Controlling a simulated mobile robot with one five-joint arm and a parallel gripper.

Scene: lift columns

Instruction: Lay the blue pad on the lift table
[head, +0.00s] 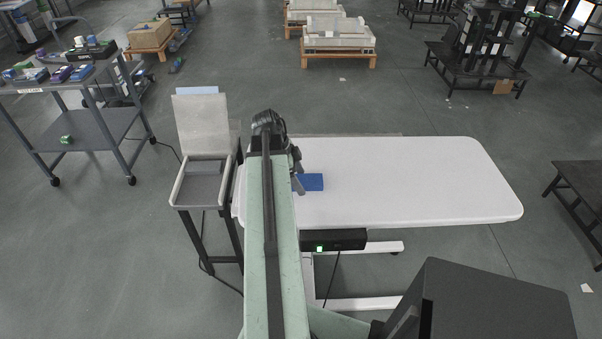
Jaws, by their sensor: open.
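The blue pad (313,182) lies flat on the white lift table (410,180), near the table's left end. Its left part is hidden behind my arm. My gripper (298,186) is at the pad's left side, just right of my arm's far end. One dark finger shows over or beside the pad; the other is hidden by the arm. The gripper is open. I cannot tell whether the finger touches the pad.
A stand with a shallow grey tray (176,190) and an upright pale panel (202,125) is close at the table's left. A black control box (340,240) with a green light hangs under the table's front edge. The table's right side is bare. A grey cart (95,125) stands far left.

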